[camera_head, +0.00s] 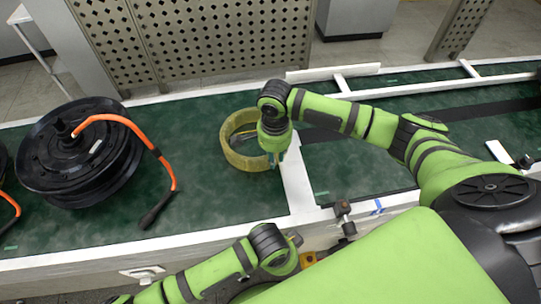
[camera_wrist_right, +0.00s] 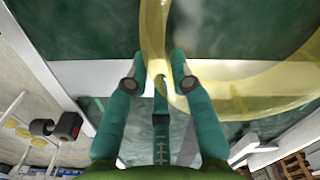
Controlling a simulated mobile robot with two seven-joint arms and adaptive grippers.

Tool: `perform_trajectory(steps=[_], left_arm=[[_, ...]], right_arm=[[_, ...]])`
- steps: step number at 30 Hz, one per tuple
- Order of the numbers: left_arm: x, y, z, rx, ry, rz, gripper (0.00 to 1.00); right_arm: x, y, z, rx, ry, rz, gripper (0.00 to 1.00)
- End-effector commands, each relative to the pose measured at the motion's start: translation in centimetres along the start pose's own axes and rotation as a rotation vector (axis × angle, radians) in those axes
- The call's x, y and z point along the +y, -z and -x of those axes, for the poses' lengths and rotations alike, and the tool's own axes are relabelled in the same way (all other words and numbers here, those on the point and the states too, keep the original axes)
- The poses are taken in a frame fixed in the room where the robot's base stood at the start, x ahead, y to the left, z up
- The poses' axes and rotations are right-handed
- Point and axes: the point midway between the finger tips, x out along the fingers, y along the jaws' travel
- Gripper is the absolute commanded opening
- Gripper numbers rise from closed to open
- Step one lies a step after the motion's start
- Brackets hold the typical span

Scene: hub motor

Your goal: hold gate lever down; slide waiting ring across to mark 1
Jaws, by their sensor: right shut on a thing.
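The yellow ring (camera_head: 229,147) lies on the green belt surface, left of a white cross bar (camera_head: 298,185). My right gripper (camera_head: 275,160) is at the ring's near right side. In the right wrist view, its fingertips (camera_wrist_right: 158,75) are shut on the ring's wall (camera_wrist_right: 153,35), one on each side. A lever-like part with a dark knob (camera_head: 343,209) stands on the near rail; it seems to show in the wrist view too, as a dark block (camera_wrist_right: 68,125). My left arm's wrist is just left of this part; its fingers cannot be made out clearly.
A large black hub motor (camera_head: 80,155) with an orange cable (camera_head: 165,165) lies left of the ring. White rails (camera_head: 440,86) border the lane right of the cross bar. A perforated metal panel (camera_head: 200,40) stands behind.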

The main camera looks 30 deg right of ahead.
Motion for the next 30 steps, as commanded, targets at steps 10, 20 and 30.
perform_trajectory(steps=[10, 20, 30], left_arm=[[0.4, -0.8, -0.7, -0.020, -0.012, 0.004, 0.00], [0.4, -0.8, -0.7, -0.020, -0.012, 0.004, 0.00], [0.4, -0.8, -0.7, -0.020, -0.012, 0.004, 0.00]], right_arm=[[0.8, 1.5, 0.0, 0.000, 0.003, 0.000, 0.00], [0.8, 1.5, 0.0, 0.000, 0.004, 0.000, 0.00], [1.5, 2.5, -0.1, 0.000, 0.003, -0.001, 0.00]])
